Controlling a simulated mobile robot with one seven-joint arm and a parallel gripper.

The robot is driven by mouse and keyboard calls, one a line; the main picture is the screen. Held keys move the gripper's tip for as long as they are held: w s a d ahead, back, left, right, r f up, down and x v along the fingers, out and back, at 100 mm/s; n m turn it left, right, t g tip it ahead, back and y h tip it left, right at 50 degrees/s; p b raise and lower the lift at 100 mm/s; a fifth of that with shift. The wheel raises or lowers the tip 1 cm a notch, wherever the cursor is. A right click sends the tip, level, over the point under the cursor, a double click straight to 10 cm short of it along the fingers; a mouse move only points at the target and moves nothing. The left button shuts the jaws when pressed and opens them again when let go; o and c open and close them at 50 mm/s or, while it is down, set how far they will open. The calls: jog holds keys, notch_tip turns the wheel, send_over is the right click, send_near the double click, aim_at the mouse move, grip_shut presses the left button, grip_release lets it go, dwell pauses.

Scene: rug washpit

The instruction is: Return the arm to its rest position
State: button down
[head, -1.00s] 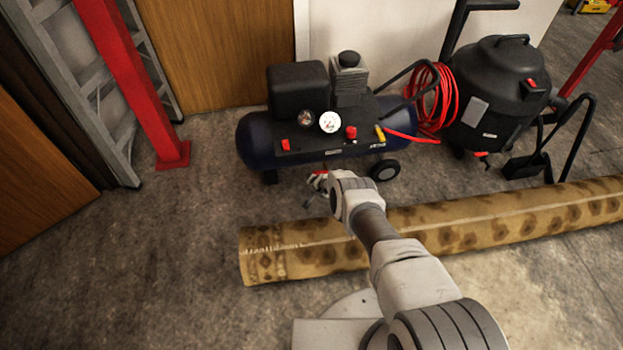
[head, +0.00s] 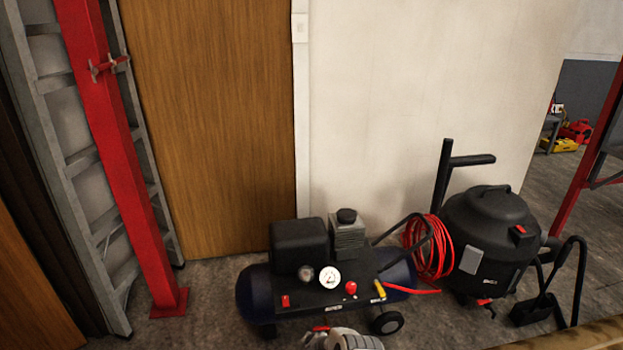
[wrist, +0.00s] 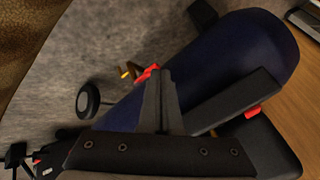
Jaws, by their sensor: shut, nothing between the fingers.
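My gripper (wrist: 157,78) shows in the wrist view with its dark fingers together and nothing between them. Its fingertips appear in front of the blue tank of the air compressor (wrist: 245,50); I cannot tell the gap between them. In the head view only a pale piece of my arm (head: 348,341) shows at the bottom edge, in front of the compressor (head: 395,274). The rest of the arm is out of that view.
A black vacuum (head: 490,235) with a coiled red hose (head: 428,247) stands right of the compressor. A red post (head: 120,150) and a grey ladder (head: 45,120) stand at left. A rolled rug (head: 590,336) shows at bottom right, and a wooden door (head: 210,110) behind.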

jog(key=w+a+r+n+y, duration=0.15)
jog(key=w+r, duration=0.35)
jog(key=r, duration=0.7)
jog(key=w+a+r+n+y, duration=0.1)
jog(key=w+a+r+n, duration=0.3)
jog(key=r, duration=0.9)
jog(key=s+d+r, duration=0.2)
jog(key=r, duration=1.1)
jog(key=s+d+r, duration=0.2)
jog(key=r, duration=1)
jog(key=s+d+r+n+g+h, duration=0.1)
jog(key=s+d+r, duration=0.3)
jog(key=s+r, duration=0.5)
jog(key=s+d+r+n+h, duration=0.1)
jog(key=s+d+r, duration=0.3)
jog(key=s+r, duration=0.55)
jog(key=s+d+r+h, duration=0.1)
jog(key=s+d, duration=0.3)
jog(key=s, duration=0.9)
jog(key=s+d+r+h, duration=0.1)
jog(key=s+d, duration=0.3)
jog(key=s, duration=0.9)
notch_tip(320, 180, up, 15)
jog(key=s+p, duration=0.1)
jog(key=p, duration=1.4)
jog(key=shift+g+p, duration=0.3)
jog(key=shift+p, duration=0.05)
jog(key=shift+a, duration=0.1)
